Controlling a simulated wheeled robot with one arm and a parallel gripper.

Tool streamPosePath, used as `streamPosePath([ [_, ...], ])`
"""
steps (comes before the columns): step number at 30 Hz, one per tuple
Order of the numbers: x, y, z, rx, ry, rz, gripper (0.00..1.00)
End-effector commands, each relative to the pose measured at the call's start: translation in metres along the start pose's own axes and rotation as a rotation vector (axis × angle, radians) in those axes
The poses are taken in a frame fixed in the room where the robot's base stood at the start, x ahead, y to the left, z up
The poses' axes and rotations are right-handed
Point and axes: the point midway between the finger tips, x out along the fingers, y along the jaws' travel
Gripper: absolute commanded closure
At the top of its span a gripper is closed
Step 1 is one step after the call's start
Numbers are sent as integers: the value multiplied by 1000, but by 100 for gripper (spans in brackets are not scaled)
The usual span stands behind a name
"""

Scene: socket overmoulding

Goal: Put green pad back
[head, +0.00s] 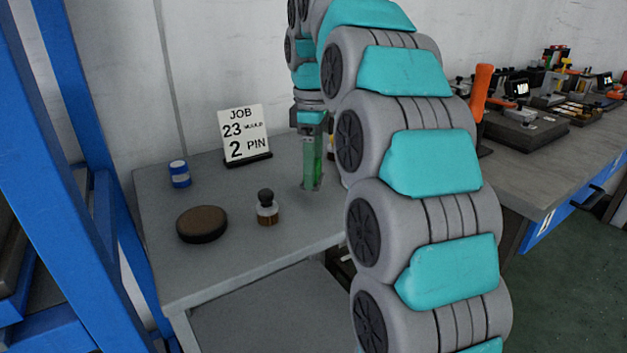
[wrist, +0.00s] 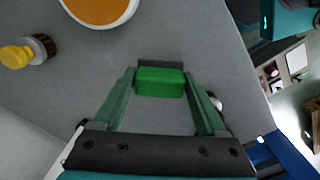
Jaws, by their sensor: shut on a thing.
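The green pad (wrist: 160,82) is a small bright green block between my gripper's fingertips in the wrist view. My gripper (wrist: 160,84) is shut on it, one dark green finger at each side. A dark grey piece shows along the pad's far edge; I cannot tell if it is part of the pad. In the head view my gripper (head: 312,183) points down low over the grey table, right of the job sign. I cannot tell whether the pad touches the table, and I cannot clearly make it out from the fingers there.
On the grey table (head: 250,267) stand a job sign (head: 245,134), a blue and white tin (head: 180,174), a round brown-topped pot (head: 202,224) and a black-capped bottle (head: 267,208). A bench (head: 530,165) with tools and fixtures is at right. Blue posts (head: 50,150) rise at left.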

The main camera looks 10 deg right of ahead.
Motion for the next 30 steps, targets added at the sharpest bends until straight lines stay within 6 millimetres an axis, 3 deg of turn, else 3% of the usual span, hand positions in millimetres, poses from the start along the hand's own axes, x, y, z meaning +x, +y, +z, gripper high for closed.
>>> streamPosePath([
  [2, 17, -1, 0, -1, -1, -3, 70],
  [7, 26, -1, 0, 0, -1, -3, 70],
  [19, 32, -1, 0, 0, -1, -3, 70],
  [20, 33, -1, 0, 0, -1, -3, 25],
  [26, 32, -1, 0, 0, -1, -2, 2],
  [30, 32, -1, 0, 0, -1, -2, 0],
])
